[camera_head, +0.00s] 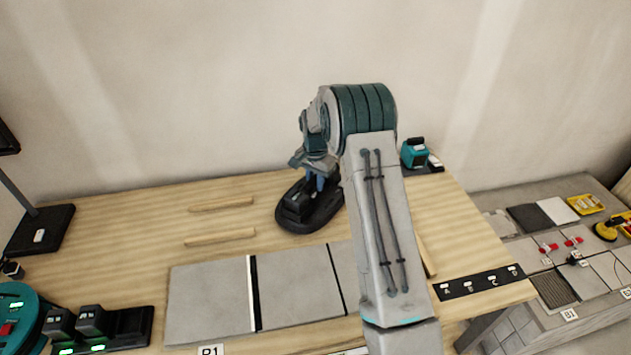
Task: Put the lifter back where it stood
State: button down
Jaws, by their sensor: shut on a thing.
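The lifter (309,217), a dark device with a broad oval base and a boxy top, is at the middle of the wooden table, behind the grey tiles. My gripper (320,183) is above it, pointing down, shut on its upper part. The lifter looks upright. I cannot tell whether its base touches the table or hangs just above it. My arm hides part of its right side and the table behind.
Grey tiles (210,299) lie in front with narrow gaps. Two wooden strips (221,238) lie to the left. A teal device (414,153) stands at the back right. A black marked strip (480,284) lies at the right edge. Black chargers (125,325) stand front left.

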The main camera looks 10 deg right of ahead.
jog(key=shift+f+b, duration=0.35)
dwell(0.5)
jog(key=c, duration=1.2)
grip_release()
jog(key=shift+o, duration=0.2)
jog(key=shift+f, duration=0.1)
notch_tip(320, 180, up, 14)
jog(key=b, duration=0.1)
jog(key=shift+b, duration=0.3)
